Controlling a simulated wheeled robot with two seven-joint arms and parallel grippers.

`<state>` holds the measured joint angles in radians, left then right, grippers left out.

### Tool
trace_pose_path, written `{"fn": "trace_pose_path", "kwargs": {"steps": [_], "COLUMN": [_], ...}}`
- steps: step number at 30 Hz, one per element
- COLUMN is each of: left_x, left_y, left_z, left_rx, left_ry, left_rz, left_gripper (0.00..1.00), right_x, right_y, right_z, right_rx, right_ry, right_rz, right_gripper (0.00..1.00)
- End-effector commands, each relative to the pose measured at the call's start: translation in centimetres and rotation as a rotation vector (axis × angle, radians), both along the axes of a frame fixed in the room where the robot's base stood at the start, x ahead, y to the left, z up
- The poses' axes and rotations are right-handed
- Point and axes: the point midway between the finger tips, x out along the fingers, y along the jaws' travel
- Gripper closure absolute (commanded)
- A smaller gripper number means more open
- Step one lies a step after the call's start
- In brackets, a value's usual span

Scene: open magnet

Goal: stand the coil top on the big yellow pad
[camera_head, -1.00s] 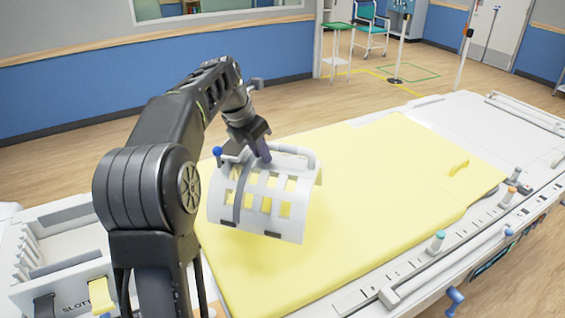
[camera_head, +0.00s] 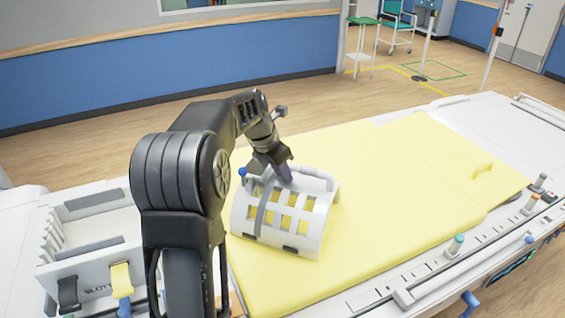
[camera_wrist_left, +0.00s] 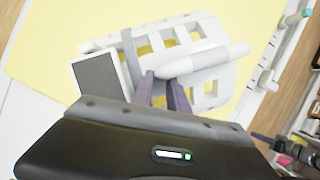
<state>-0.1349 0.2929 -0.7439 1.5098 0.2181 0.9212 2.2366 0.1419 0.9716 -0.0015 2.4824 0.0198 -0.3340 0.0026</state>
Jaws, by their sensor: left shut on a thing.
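The coil top (camera_head: 287,222) is a white, curved, slotted shell with a grey strap and a handle bar along its top. In the head view it is upright, its open side down, at the near left part of the big yellow pad (camera_head: 400,200). I cannot tell whether its lower edges touch the pad. My left gripper (camera_head: 284,174) is shut on the coil top's handle from above. In the left wrist view the fingers (camera_wrist_left: 165,88) meet the white handle bar, and the coil top (camera_wrist_left: 205,92) lies beyond them. My right gripper is out of view.
A white slotted rack (camera_head: 90,235) stands at the left end of the table. Several small pegs and knobs, such as a teal-topped one (camera_head: 456,244), line the table's near right edge. The pad's middle and far part are clear, apart from a small yellow loop (camera_head: 482,169).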

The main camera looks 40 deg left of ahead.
Motion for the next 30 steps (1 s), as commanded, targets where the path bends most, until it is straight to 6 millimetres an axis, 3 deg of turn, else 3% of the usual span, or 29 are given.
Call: {"fn": "trace_pose_path", "kwargs": {"steps": [13,14,21,30], "left_x": [0.15,0.02,0.03,0.04], "left_y": [0.07,0.03,0.03,0.03], "left_z": [-0.35,-0.55,-0.52,-0.32], "left_rx": [0.003,0.001,0.001,0.002], "left_ry": [-0.008,-0.002,-0.002,-0.002], "left_rz": [0.000,-0.001,-0.001,0.000], "left_gripper": [1.00,0.78,0.58,0.58], "right_x": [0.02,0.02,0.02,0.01], "right_y": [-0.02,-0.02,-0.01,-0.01], "right_z": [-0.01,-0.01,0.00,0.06], "right_rx": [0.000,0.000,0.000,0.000], "right_ry": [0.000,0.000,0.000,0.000], "right_rz": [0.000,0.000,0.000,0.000], "right_gripper": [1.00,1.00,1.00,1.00]}}
